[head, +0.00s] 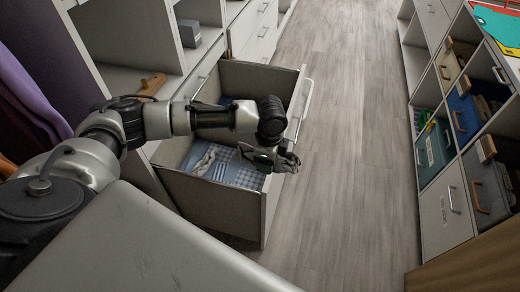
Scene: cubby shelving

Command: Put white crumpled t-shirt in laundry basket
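My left gripper (288,161) is over the front edge of an open drawer (223,203), near the lower end of its bar handle (305,105). Its fingers are small and dark here, so I cannot tell whether they are open or shut, or touching the drawer. In the drawer lies a pale, crumpled or knotted cloth (205,160) among folded patterned cloths (247,178); I cannot tell if it is the white t-shirt. My arm hides part of the drawer. I see no thing that is clearly a laundry basket. My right gripper is out of view.
Cubby shelving with fabric bins, including a green one (435,152) and a blue one (464,115), lines the right. Purple clothing (28,95) hangs at left. A wooden-handled item (152,84) lies on the left ledge. The wood floor (345,150) between is clear.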

